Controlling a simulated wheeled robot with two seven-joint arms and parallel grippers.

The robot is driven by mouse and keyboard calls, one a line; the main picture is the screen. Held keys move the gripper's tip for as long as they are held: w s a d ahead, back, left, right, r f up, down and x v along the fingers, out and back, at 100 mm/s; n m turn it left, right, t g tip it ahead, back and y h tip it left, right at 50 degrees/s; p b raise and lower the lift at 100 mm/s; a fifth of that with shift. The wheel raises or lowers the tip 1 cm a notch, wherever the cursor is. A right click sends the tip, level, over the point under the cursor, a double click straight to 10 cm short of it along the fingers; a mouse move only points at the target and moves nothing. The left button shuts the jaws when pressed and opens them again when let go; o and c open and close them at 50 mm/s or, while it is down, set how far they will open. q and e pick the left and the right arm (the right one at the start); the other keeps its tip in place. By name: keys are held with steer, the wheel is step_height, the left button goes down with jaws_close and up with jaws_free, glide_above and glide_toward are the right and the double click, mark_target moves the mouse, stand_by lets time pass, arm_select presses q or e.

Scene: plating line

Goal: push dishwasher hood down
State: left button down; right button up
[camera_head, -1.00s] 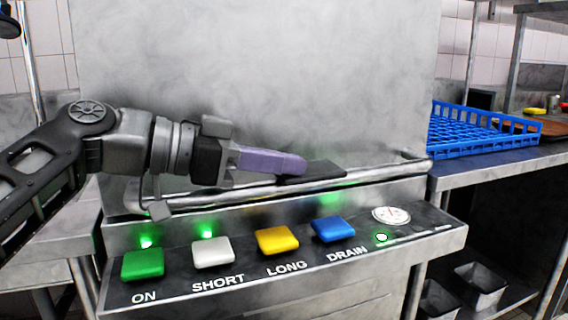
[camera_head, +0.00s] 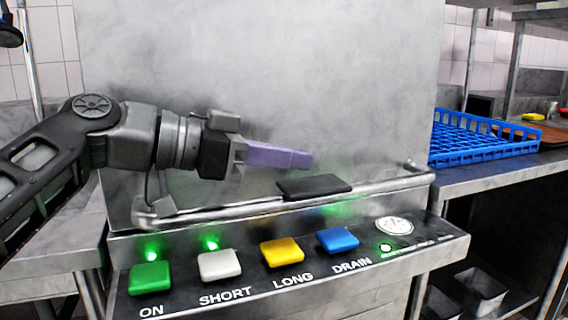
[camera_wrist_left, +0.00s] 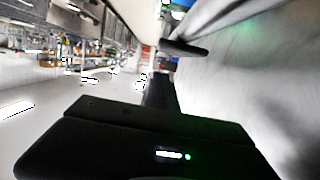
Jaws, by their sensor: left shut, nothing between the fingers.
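The grey metal dishwasher hood (camera_head: 260,90) fills the middle of the head view. Its lower edge is close above the control panel. A metal bar handle (camera_head: 385,182) runs across its front, with a flat black grip (camera_head: 313,187) on it. My left gripper (camera_head: 305,159), with purple fingers, is shut and empty. It is in front of the hood, a little above the black grip, with a visible gap. In the left wrist view the hood (camera_wrist_left: 270,85) is on the right, beyond my dark gripper body. My right gripper is not in view.
The control panel (camera_head: 210,297) has green, white, yellow and blue buttons; green lights glow. A blue dish rack (camera_head: 480,140) sits on the metal counter (camera_head: 500,170) at right. Grey bins (camera_head: 478,285) stand on the shelf below it.

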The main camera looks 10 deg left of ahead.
arm_select(q)
steer(key=p+v, duration=0.1)
steer(key=v, duration=0.9)
steer(key=shift+r, duration=0.35)
